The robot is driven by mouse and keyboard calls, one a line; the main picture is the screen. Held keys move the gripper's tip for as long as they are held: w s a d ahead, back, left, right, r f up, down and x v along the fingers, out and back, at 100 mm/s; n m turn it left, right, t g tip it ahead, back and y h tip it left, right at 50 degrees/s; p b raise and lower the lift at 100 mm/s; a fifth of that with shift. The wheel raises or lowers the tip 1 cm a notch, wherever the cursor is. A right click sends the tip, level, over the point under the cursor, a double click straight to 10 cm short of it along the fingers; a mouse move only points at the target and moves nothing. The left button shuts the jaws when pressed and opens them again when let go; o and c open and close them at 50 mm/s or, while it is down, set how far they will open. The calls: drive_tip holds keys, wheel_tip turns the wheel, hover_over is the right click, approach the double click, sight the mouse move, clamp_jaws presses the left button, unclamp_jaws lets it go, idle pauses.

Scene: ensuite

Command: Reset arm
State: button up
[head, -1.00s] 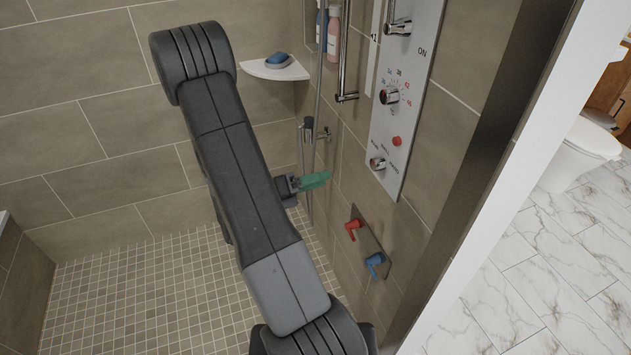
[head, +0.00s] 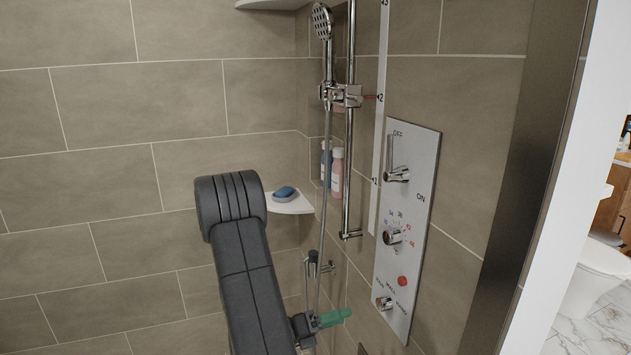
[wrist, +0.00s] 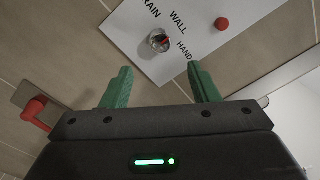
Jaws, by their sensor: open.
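My gripper (wrist: 160,90) is open and empty in the wrist view, its two green fingers spread apart. Beyond them is the shower control panel (wrist: 185,30), with a knob (wrist: 159,41) marked for drain, wall and hand, and a red button (wrist: 222,24). In the head view my gripper (head: 333,318) is low, left of the panel (head: 408,225); one green finger shows and the other cannot be made out. My dark arm (head: 250,280) rises from the bottom edge and bends at its top.
A corner shelf (head: 290,205) holds a blue soap (head: 284,192). Two bottles (head: 336,172) stand in the corner behind the shower rail (head: 350,130). A red lever (wrist: 35,110) is at the left in the wrist view. A white-edged wall bounds the shower at right.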

sight(378, 305)
drive_tip(key=shift+p+x, duration=0.7)
drive_tip(key=shift+x, duration=4.3)
drive_tip(key=shift+a, duration=0.15)
